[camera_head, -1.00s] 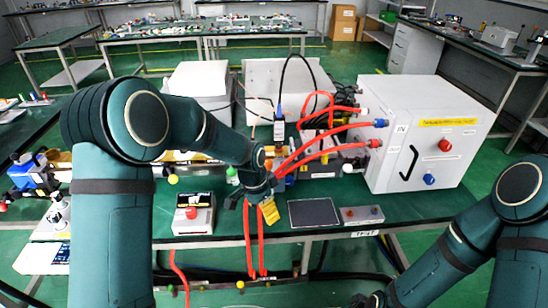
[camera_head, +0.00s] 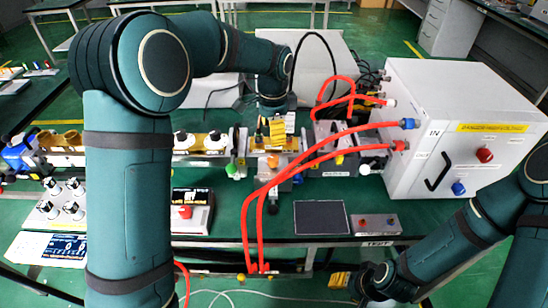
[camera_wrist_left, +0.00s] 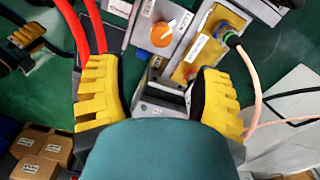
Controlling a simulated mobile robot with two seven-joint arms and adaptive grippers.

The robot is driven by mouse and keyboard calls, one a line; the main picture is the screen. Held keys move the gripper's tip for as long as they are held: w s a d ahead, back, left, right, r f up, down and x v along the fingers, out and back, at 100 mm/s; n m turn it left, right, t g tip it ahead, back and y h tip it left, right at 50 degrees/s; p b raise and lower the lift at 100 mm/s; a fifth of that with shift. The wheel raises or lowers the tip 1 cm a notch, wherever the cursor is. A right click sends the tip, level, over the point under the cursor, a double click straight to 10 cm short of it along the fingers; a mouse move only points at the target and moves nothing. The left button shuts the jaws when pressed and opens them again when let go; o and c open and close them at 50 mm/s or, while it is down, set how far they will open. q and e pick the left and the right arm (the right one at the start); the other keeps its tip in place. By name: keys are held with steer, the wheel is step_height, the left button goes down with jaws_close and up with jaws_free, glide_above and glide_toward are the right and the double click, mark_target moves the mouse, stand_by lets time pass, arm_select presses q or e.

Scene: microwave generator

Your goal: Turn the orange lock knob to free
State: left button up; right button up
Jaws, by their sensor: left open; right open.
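The orange lock knob (camera_wrist_left: 162,35) shows in the left wrist view as a round orange cap with a white pointer, on a grey plate with labels on both sides. My left gripper (camera_wrist_left: 157,68) has its yellow-padded fingers spread wide. The knob lies beyond the fingertips, between their directions, and apart from them.
Red hoses (camera_head: 310,158) run from the white cabinet (camera_head: 445,130) across the apparatus and past my left gripper. A black panel (camera_head: 319,217) and a small button box (camera_head: 376,224) lie at the front edge.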

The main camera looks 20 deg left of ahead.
mark_target(273, 158)
arm_select(q)
step_height(273, 158, down, 11)
steer(key=shift+w+r+b, duration=0.15)
steer(key=shift+r+b, duration=0.05)
steer(key=shift+b, duration=0.85)
steer(key=shift+c, duration=0.2)
jaws_close()
